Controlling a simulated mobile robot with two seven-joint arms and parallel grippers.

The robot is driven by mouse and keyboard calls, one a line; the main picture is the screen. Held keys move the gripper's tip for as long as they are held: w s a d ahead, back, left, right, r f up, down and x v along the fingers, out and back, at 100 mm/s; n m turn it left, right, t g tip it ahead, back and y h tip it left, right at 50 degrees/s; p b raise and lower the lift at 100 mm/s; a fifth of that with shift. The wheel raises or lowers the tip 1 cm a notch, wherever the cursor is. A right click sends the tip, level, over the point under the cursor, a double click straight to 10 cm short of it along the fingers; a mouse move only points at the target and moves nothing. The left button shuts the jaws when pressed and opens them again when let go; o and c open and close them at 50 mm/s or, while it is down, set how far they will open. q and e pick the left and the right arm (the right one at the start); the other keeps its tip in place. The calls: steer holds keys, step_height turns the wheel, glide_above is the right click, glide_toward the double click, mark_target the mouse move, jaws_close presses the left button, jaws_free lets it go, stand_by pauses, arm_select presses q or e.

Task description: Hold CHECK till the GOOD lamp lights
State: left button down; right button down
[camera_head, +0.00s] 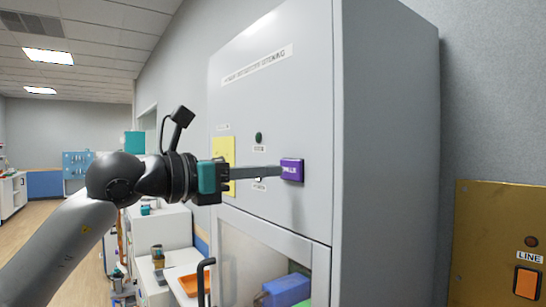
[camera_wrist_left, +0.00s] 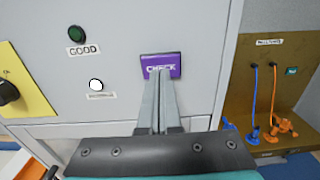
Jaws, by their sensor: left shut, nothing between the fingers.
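The purple CHECK button (camera_head: 292,168) is on the front of a tall grey cabinet (camera_head: 285,110). It also shows in the left wrist view (camera_wrist_left: 172,62), with its white lettering partly covered by my fingers. My left gripper (camera_head: 280,173) is shut and empty, with its fingertips (camera_wrist_left: 160,75) at the button's face. They look to be touching it, but I cannot tell how far the button is pressed. The GOOD lamp (camera_wrist_left: 77,32), left of the button, is dark green and looks unlit; it also shows in the head view (camera_head: 258,137). My right gripper is not in view.
A bright white round lamp or button (camera_wrist_left: 96,85) sits below the GOOD lamp; its label is unreadable. A yellow plate (camera_wrist_left: 20,82) with a black knob is at the left. A brown panel (camera_head: 490,240) with an orange LINE button stands at the right.

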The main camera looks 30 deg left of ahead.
mark_target(288, 171)
arm_select(q)
steer(key=shift+p+x, duration=0.45)
steer(key=shift+x, duration=0.4)
steer(key=shift+w, duration=0.1)
steer(key=shift+w+d, duration=0.15)
steer(key=shift+w, duration=0.1)
steer(key=shift+w+r, duration=0.1)
steer(key=shift+w, duration=0.1)
steer(key=shift+d+f, duration=0.1)
steer(key=shift+f, duration=0.15)
stand_by(1.3)
